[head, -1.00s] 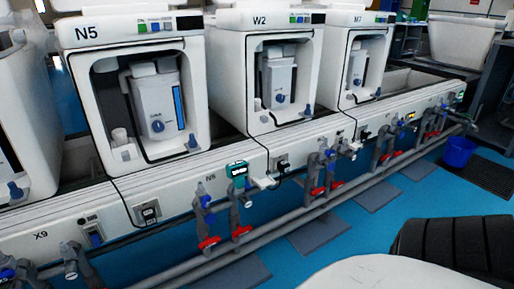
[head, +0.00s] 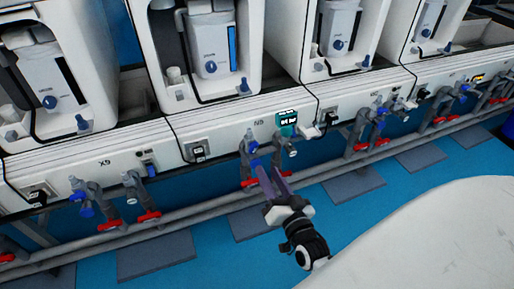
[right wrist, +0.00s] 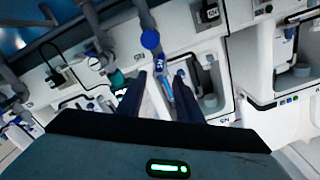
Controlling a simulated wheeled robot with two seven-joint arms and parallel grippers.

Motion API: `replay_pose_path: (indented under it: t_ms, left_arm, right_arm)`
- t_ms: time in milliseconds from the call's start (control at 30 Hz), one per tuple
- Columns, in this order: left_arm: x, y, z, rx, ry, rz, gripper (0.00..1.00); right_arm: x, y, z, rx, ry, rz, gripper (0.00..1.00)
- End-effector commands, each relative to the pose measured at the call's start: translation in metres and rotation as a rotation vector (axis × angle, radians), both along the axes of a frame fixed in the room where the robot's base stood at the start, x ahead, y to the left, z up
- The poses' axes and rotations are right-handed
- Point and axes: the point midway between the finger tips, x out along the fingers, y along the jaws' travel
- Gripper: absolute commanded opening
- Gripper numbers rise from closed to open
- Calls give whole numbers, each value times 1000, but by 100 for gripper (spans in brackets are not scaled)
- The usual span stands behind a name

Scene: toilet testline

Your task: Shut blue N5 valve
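The blue N5 valve (head: 251,146) is on the pipe below the N5 label (head: 259,122) on the white bench front in the head view. In the right wrist view a blue round cap (right wrist: 150,40) shows on a grey pipe beyond the fingertips; I take it to be part of this valve. My right gripper (head: 268,172) is just below and right of the valve, its fingers pointing up toward it. My left gripper is out of view.
Beside the valve, a second pipe with a grey-white fitting (head: 290,150) stands close on the right. A teal display box (head: 286,122) is above it. Red-handled valves (head: 149,216) sit low along the long grey pipe. Blue floor (head: 340,215) is open in front.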

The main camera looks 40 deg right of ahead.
Motion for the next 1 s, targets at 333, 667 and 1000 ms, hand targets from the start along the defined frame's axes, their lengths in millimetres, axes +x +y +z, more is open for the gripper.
replay_pose_path:
  t_ms: [333, 667, 1000]
  left_arm:
    - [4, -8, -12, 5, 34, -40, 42]
    - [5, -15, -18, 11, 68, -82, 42]
    - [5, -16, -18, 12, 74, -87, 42]
  right_arm:
    - [54, -14, -1, 0, -12, -4, 33]
    - [94, -24, 0, -1, -7, -3, 33]
    - [98, -24, 1, -1, -7, -3, 33]
